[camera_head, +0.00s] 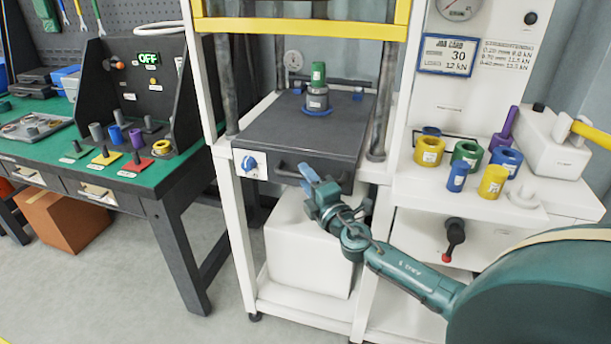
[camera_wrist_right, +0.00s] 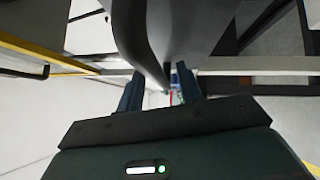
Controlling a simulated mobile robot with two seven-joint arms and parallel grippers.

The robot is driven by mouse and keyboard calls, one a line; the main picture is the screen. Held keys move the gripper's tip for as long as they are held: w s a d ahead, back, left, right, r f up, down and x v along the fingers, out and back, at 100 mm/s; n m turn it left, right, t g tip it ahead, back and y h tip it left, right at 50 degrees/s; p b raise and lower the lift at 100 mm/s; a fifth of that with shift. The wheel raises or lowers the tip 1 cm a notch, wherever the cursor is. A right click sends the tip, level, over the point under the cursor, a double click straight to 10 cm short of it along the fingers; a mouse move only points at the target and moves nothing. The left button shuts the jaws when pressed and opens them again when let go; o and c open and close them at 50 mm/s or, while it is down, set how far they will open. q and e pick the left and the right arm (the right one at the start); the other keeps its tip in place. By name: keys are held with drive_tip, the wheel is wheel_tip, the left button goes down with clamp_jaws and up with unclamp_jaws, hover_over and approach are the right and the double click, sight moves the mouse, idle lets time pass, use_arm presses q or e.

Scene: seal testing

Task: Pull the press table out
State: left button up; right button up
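The press table (camera_head: 268,130) is a dark grey slab inside the white and yellow press frame. A blue dial (camera_head: 249,163) is on its front face, with a dark handle (camera_head: 298,172) right of it. A grey fixture with a green top (camera_head: 318,85) stands on the table. My right gripper (camera_head: 311,181) is at the handle, in front of the table. In the right wrist view its fingers (camera_wrist_right: 158,92) are apart, with the dark curved handle (camera_wrist_right: 143,45) reaching down between them; gaps show, and contact is not clear. My left gripper is out of view.
A white box (camera_head: 305,245) stands below the table on the lower shelf. At right, a white shelf (camera_head: 440,185) holds several coloured rings and cylinders. At left is a green workbench (camera_head: 60,150). The floor (camera_head: 90,285) in front is clear.

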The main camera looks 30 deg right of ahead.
drive_tip(key=shift+w+r, duration=0.1)
drive_tip(key=shift+w, duration=0.45)
clamp_jaws()
idle(0.4)
